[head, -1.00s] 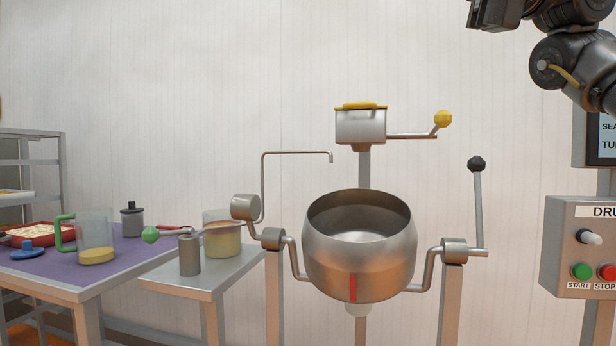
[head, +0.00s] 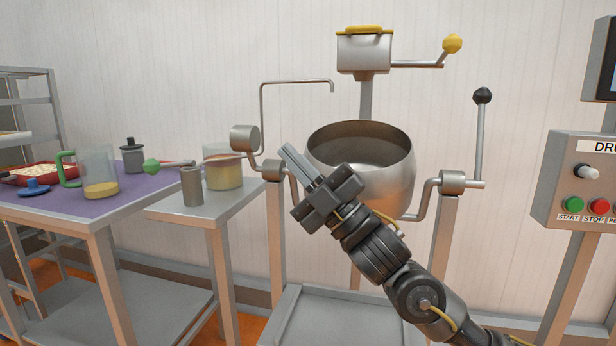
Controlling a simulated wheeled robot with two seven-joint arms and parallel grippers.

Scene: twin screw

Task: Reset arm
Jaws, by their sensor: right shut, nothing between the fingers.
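My right arm comes in from the lower right of the head view. Its gripper (head: 299,163) points up and to the left, in front of the left side of the steel drum (head: 392,187). The fingers are together and hold nothing. The arm hides the drum's lower left part and some of its left support. I cannot tell whether the gripper touches the drum. My left gripper is not in the picture.
A side table (head: 165,211) carries a grey cylinder (head: 191,186) and a jar (head: 223,171). A green-handled jug (head: 98,172) stands on the purple table top. A black-knobbed lever (head: 480,140) and a control panel (head: 560,190) stand right. A hopper (head: 362,54) is above the drum.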

